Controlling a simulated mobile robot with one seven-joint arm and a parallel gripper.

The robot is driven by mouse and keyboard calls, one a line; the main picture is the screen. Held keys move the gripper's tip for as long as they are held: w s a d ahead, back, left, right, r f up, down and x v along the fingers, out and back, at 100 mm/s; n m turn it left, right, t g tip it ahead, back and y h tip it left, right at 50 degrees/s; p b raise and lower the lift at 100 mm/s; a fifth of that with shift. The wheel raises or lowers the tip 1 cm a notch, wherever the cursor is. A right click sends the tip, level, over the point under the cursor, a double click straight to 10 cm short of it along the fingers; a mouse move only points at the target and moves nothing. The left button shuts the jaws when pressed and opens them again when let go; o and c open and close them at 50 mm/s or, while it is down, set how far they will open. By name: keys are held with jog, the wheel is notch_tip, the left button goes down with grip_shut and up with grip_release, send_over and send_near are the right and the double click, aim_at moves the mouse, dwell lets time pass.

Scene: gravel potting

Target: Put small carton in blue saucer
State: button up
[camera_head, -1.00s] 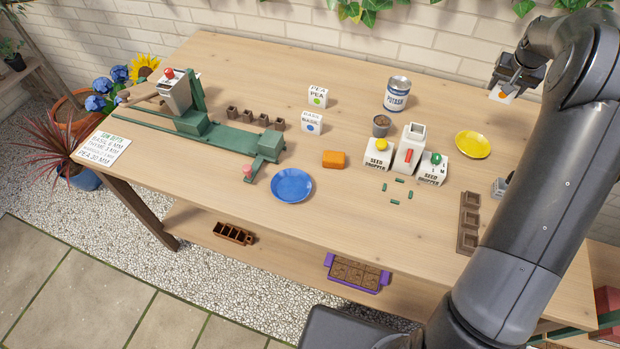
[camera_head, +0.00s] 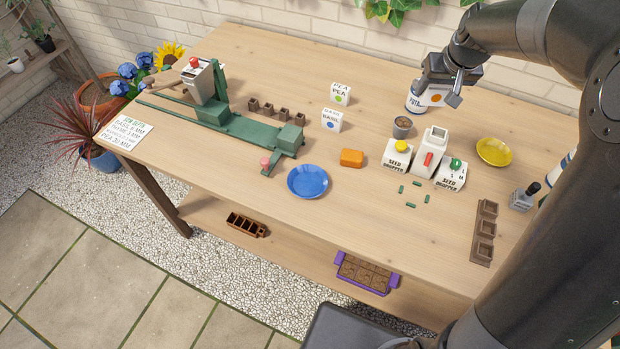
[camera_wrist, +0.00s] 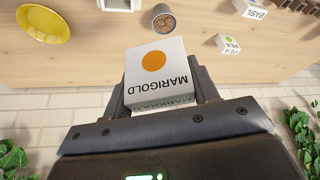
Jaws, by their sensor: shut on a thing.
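In the wrist view the carton (camera_wrist: 157,70) reads MARIGOLD and sits between the fingers (camera_wrist: 166,97). The blue saucer (camera_head: 307,181) lies near the table's front edge and looks empty; it is well to the left of my gripper and nearer the front. Two other small cartons, PEA (camera_head: 341,93) and BASIL (camera_head: 332,120), stand left of my gripper.
An orange block (camera_head: 352,158) lies beside the blue saucer. A green rail device (camera_head: 245,128) fills the left side.

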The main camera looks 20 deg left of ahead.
jog(key=s+a+f+n, duration=0.1)
jog(key=s+a, duration=0.2)
jog(key=s, duration=0.3)
jog(key=s+a+n+g+y, duration=0.1)
jog(key=s+a+n, duration=0.15)
jog(key=s, duration=0.45)
jog(key=s+a+f+n, duration=0.1)
jog(key=s+a, duration=0.2)
jog(key=s, duration=0.3)
send_over(317, 185)
jog(key=shift+f, duration=8.05)
jog(key=shift+f, duration=0.1)
jog(key=shift+f, duration=0.25)
jog(key=o, duration=1)
